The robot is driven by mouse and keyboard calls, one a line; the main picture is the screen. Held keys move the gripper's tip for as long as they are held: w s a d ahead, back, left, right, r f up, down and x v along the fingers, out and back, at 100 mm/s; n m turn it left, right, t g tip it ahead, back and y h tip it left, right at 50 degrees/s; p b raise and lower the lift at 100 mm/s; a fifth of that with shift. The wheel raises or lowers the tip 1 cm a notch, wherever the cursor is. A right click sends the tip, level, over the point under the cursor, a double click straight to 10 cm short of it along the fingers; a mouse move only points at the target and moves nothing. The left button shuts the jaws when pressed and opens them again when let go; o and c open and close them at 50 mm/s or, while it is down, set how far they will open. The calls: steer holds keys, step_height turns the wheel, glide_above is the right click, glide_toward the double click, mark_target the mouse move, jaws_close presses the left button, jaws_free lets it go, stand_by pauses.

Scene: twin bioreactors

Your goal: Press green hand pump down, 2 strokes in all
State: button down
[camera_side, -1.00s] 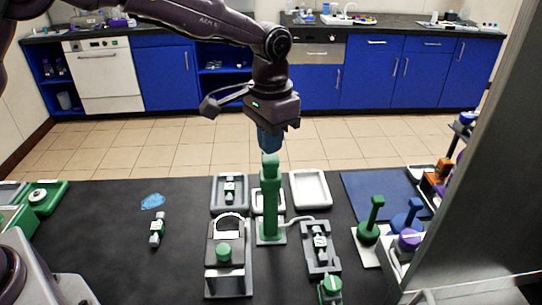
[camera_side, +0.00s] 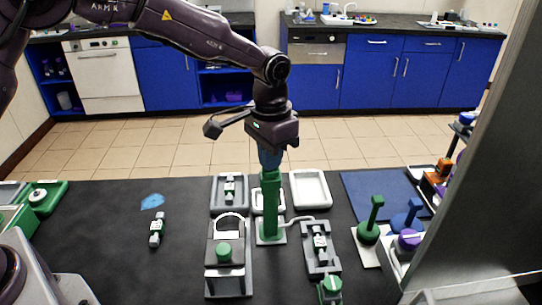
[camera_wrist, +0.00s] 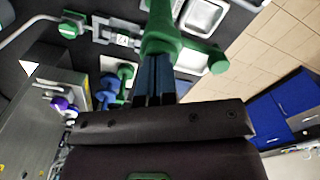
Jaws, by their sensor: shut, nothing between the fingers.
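In the side view the pump's top knob is hidden behind or under the fingers. In the wrist view the shut fingers (camera_wrist: 153,78) meet the green pump head (camera_wrist: 165,38), and they look to be touching it.
A grey tray with a green-capped device (camera_side: 224,253) stands left of the pump. A tube runs right to a grey holder (camera_side: 321,247). White trays (camera_side: 310,188) lie behind. A green-handled tool (camera_side: 370,220) stands at right.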

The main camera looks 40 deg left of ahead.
steer(key=shift+r, duration=2.2)
steer(key=shift+r, duration=3)
steer(key=s+a+r+n+t, duration=0.1)
steer(key=s+a, duration=0.3)
steer(key=s, duration=0.5)
steer(key=s+a+r+n+t, duration=0.1)
steer(key=s+a+r+t, duration=0.1)
steer(key=s+a, duration=0.3)
steer(key=s+a+r+n+t, duration=0.1)
steer(key=s+a, duration=0.3)
steer(key=s, duration=0.9)
steer(key=shift+a+r+t, duration=0.2)
steer(key=shift+r+t, duration=0.6)
